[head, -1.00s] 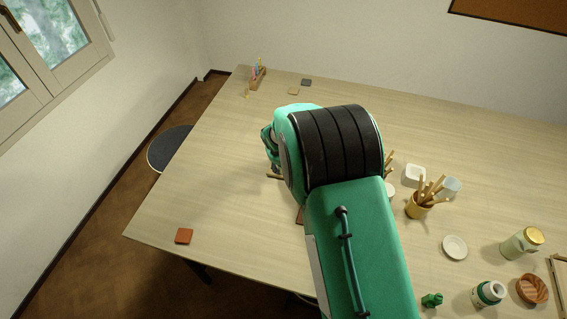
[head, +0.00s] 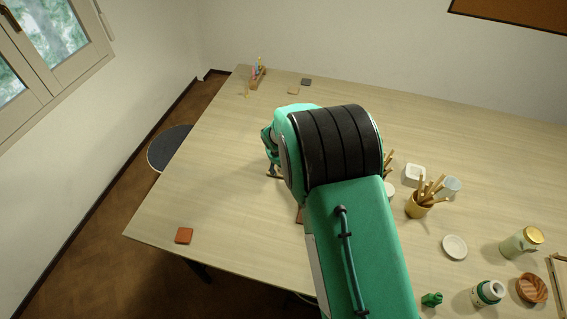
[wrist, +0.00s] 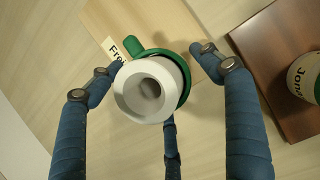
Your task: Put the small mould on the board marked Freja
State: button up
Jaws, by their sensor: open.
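In the wrist view the small mould (wrist: 150,92) is a white, round, hollow piece with a green band and a green tab. It appears to stand on a pale wooden board (wrist: 135,20) whose white label (wrist: 113,47) is partly covered and shows "Fr". My gripper (wrist: 158,68) is open, its blue padded fingers around the mould, with gaps visible at both sides. In the head view my gripper (head: 274,165) is mostly hidden behind my arm, and the mould and the pale board are hidden there.
Beside the pale board lies a reddish-brown board (wrist: 270,60) bearing a pale piece marked "Jona" (wrist: 308,78). On the table (head: 230,150) stand a brush pot (head: 420,208), a white dish (head: 455,246) and a green-and-white jar (head: 488,292) at right. The table's left part is largely clear.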

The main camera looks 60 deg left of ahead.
jog(key=v, duration=1.2)
jog(key=shift+w, duration=0.15)
dwell(0.9)
